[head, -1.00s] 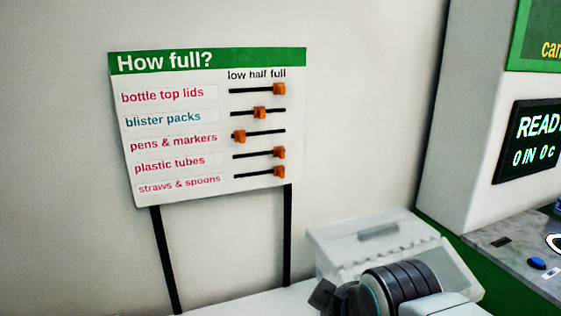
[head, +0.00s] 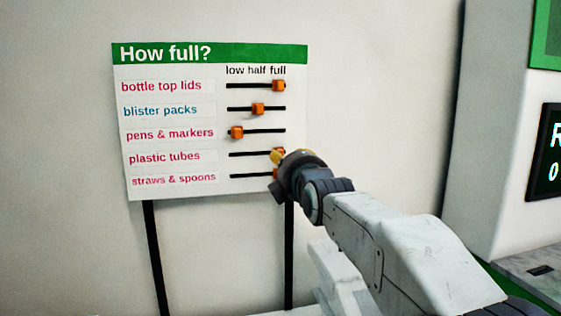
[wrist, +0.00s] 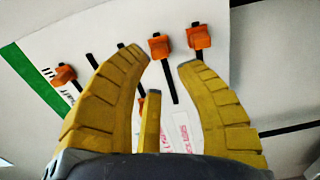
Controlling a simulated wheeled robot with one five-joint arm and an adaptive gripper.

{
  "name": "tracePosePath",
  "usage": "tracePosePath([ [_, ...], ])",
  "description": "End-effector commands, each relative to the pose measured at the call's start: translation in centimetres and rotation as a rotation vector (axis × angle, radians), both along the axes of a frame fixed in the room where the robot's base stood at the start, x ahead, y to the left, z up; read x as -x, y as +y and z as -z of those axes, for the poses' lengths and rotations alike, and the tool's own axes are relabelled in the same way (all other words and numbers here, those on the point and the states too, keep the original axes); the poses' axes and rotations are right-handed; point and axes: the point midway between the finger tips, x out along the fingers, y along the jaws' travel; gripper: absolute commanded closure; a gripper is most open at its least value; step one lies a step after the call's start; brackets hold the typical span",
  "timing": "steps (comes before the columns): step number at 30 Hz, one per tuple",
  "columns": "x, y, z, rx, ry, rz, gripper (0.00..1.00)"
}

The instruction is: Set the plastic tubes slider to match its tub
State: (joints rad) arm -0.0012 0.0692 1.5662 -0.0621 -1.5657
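The white "How full?" board (head: 170,120) has rows of black tracks with orange knobs. The plastic tubes slider knob (head: 280,151) is at the full end, partly covered by my gripper (head: 277,161) in the head view. In the wrist view the plastic tubes knob (wrist: 160,46) sits at the top end of its track, just beyond and between the yellow fingertips. My gripper (wrist: 160,60) is open, its fingers on either side of that track, holding nothing. Whether a finger touches the board I cannot tell. The plastic tubes tub is not in view.
The straws & spoons knob (wrist: 199,37) is close by, above the right fingertip. The bottle top lids knob (head: 278,86) is at full, blister packs (head: 257,109) at half, pens & markers (head: 236,132) at low. A dark display (head: 551,155) stands at right.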

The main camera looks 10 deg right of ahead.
Motion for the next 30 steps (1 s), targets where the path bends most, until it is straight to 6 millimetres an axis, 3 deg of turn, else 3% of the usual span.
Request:
tracePosePath([
  [16, -5.9, 0.0, -0.2, 0.006, -0.002, 0.000, 0.68],
  [30, -7.0, 0.0, 0.0, 0.005, -0.003, 0.000, 0.68],
])
